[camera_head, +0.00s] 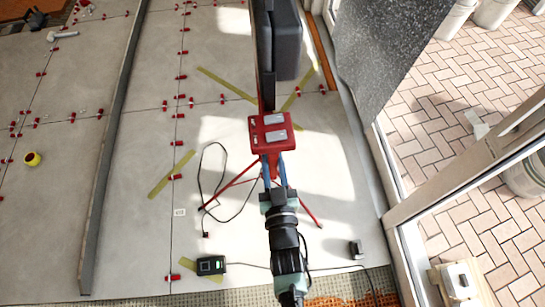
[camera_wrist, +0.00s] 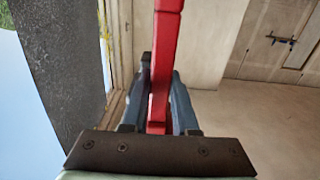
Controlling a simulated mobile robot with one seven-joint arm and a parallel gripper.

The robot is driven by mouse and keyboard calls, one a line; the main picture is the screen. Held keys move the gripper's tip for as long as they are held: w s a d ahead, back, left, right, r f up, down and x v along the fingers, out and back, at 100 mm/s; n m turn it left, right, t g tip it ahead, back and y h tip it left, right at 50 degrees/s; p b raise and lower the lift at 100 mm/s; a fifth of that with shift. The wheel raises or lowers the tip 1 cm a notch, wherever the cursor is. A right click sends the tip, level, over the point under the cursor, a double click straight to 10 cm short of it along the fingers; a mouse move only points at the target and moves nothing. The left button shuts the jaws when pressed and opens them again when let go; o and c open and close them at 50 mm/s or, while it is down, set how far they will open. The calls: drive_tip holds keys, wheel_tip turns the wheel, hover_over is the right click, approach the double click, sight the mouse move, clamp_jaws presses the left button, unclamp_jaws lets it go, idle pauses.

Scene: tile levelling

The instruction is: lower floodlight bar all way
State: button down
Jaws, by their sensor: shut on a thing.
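The floodlight stand has red tripod legs (camera_head: 237,186) and a dark floodlight (camera_head: 285,45) on top, seen from above in the head view. A red block with two grey plates (camera_head: 270,132) sits below the floodlight. My gripper (camera_head: 273,160) is at the near edge of this block, with blue fingers. In the wrist view, my gripper (camera_wrist: 159,85) is shut on the red floodlight bar (camera_wrist: 162,60), which runs between the blue fingers. The exact contact points are partly hidden by the fingers.
A long grey straightedge (camera_head: 108,140) lies on the tiles at left, among several red levelling clips. A speckled slab (camera_head: 390,50) and a window frame (camera_head: 470,180) stand close at right.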

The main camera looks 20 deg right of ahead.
idle(0.8)
wheel_tip(320, 180, down, 25)
drive_tip(key=b, duration=2.3)
drive_tip(key=shift+s, duration=0.15)
drive_tip(key=c, duration=1)
unclamp_jaws()
drive_tip(key=shift+o, duration=1.2)
drive_tip(key=shift+r, duration=0.1)
drive_tip(key=shift+o, duration=0.4)
drive_tip(key=shift+r, duration=0.15)
drive_tip(key=v, duration=1.2)
drive_tip(key=shift+s+p, duration=0.4)
drive_tip(key=shift+p, duration=0.05)
